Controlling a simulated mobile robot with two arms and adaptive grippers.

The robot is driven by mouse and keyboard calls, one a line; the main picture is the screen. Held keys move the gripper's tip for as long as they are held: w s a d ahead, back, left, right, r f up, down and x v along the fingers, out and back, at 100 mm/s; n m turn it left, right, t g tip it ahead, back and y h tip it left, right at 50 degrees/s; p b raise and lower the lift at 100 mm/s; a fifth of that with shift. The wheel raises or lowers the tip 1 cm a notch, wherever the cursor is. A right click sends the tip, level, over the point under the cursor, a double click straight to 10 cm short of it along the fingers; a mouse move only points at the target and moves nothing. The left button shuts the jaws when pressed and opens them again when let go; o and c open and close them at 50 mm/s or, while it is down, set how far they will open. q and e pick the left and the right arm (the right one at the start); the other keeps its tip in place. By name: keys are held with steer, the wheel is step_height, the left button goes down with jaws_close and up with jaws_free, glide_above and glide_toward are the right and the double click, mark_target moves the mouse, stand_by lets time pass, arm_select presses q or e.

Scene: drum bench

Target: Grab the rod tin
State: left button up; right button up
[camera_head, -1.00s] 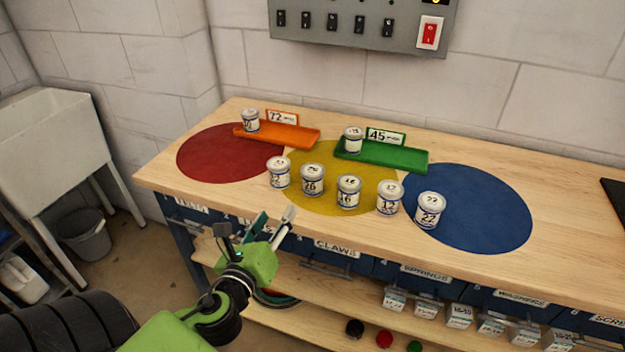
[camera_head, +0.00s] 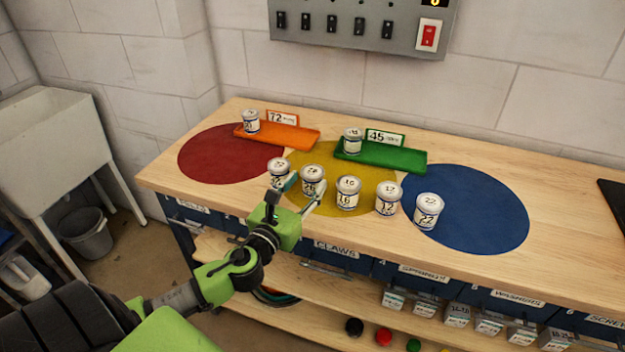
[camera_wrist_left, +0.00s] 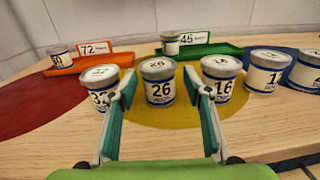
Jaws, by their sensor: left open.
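Several white tins with printed numbers stand upright on the bench; I cannot read which one is the rod tin. My left gripper (camera_head: 304,188) is open and empty, its fingers pointing at the tin marked 26 (camera_head: 312,178). In the left wrist view that tin (camera_wrist_left: 158,82) appears between the fingertips, just beyond them. The tin that seems marked 32 (camera_head: 279,167) is beside the left finger, partly hidden. The tin marked 16 (camera_head: 348,194) is right of the right finger. Whether the fingers touch any tin, I cannot tell. My right gripper is not in view.
Tins marked 12 (camera_head: 388,199) and 22 (camera_head: 428,211) stand farther right. An orange tray (camera_head: 290,137) and a green tray (camera_head: 395,157) each hold a tin at the back. Red, yellow and blue discs mark the bench. The blue disc (camera_head: 485,215) is mostly clear.

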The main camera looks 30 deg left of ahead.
arm_select(q)
steer(key=w, duration=0.2)
steer(key=w+a, duration=0.1)
steer(key=w, duration=0.2)
steer(key=shift+r+p, duration=0.1)
steer(key=shift+p, duration=0.3)
steer(key=shift+s, duration=0.1)
steer(key=shift+c, duration=0.3)
steer(key=c, duration=0.8)
steer(key=shift+r, duration=0.1)
